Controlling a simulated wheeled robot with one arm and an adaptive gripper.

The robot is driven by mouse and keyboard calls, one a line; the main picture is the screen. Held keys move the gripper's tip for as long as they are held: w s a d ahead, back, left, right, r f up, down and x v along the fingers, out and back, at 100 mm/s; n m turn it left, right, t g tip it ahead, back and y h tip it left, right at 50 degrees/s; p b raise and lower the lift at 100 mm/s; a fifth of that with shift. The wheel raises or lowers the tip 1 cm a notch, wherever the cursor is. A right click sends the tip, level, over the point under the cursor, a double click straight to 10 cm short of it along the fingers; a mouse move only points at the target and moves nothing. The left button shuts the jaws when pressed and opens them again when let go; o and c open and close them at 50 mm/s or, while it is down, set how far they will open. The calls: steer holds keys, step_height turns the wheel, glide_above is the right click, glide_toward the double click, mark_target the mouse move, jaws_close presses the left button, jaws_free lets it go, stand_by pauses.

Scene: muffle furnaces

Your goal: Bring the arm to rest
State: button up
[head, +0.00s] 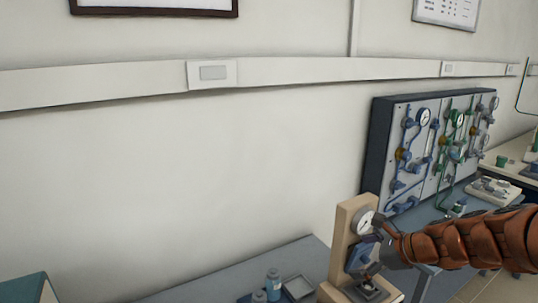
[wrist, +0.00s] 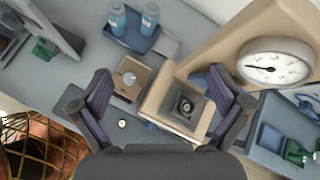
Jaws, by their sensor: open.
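My arm, with ribbed orange sleeves, reaches in from the right in the head view. My gripper (head: 373,262) is beside a beige stand with a round gauge (head: 345,228), above the bench. In the wrist view my gripper (wrist: 160,95) has its two dark fingers spread wide, with nothing held between them. Below and between the fingers is the stand's pale base with a dark square fitting (wrist: 186,106). The gauge (wrist: 273,64) is at right, outside the fingers. I cannot tell whether a finger touches the stand.
A small wooden block (wrist: 131,77) sits left of the fitting. Two blue bottles (wrist: 131,18) stand on a blue tray (wrist: 132,43). A panel of pipes and gauges (head: 430,150) stands farther back. The wall (head: 180,180) is bare at left, above the bench (head: 215,282).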

steer(key=s+a+f+n+g+h, duration=0.1)
steer(key=s+a+n+g, duration=0.2)
steer(key=s+a+n, duration=0.4)
steer(key=s+a+f+n+g+h, duration=0.1)
steer(key=s+a+n+g, duration=0.2)
steer(key=s+a+n, duration=0.5)
steer(key=s+d+n+g+h, duration=0.1)
steer(key=s+d+n, duration=0.3)
steer(key=s, duration=0.5)
steer(key=s+d+f+n+g+h, duration=0.1)
steer(key=s+d+n+h, duration=0.3)
steer(key=s, duration=0.6)
steer(key=shift+s+d+f+g, duration=0.25)
steer(key=shift+d+g, duration=0.35)
